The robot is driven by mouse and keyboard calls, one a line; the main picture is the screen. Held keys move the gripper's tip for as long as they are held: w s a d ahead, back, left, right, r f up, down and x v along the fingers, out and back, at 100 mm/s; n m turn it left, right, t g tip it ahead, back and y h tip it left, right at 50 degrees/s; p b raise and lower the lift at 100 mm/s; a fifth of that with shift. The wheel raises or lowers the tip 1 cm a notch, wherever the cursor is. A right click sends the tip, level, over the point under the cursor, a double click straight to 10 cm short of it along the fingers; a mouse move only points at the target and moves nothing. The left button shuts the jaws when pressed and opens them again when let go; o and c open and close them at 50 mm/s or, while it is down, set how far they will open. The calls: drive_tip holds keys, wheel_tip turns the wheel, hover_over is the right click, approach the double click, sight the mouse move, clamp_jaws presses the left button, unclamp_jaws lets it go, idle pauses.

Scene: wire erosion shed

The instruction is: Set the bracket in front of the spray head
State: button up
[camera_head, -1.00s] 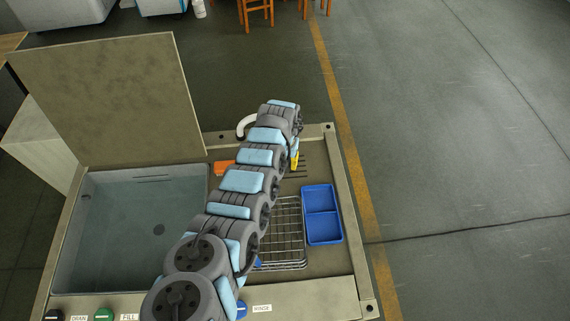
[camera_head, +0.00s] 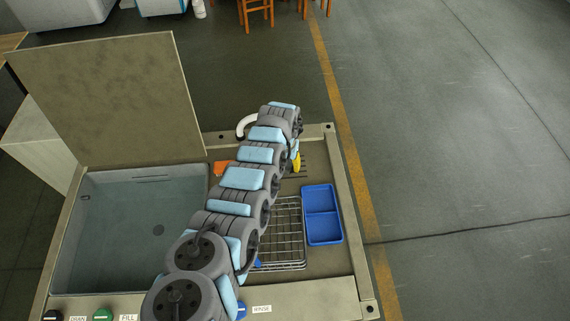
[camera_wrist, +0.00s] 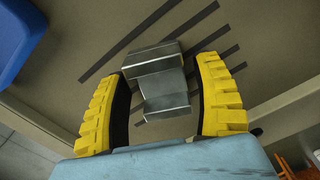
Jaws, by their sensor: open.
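The bracket (camera_wrist: 164,88), a stepped grey metal piece, lies between the two yellow fingers of my gripper (camera_wrist: 160,72) in the wrist view. The fingers are open on either side of it, and it rests over dark slots in the deck. In the head view my arm hides the bracket; only a yellow finger of my gripper (camera_head: 296,162) shows at the arm's far end. A white curved spout (camera_head: 243,125) stands just left of the arm's end, partly hidden; it may carry the spray head, whose nozzle I cannot make out.
A blue divided tray (camera_head: 322,226) sits on the right of the deck, beside a wire rack (camera_head: 285,235) partly under my arm. An open-lidded basin (camera_head: 120,235) is at left. An orange item (camera_head: 222,168) lies near the basin. Slots (camera_wrist: 205,55) mark the deck around the bracket.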

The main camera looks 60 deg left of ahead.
drive_tip(key=shift+r+p, duration=0.45)
drive_tip(key=shift+r, duration=1.55)
wheel_tip(320, 180, up, 8)
drive_tip(key=shift+r, duration=0.15)
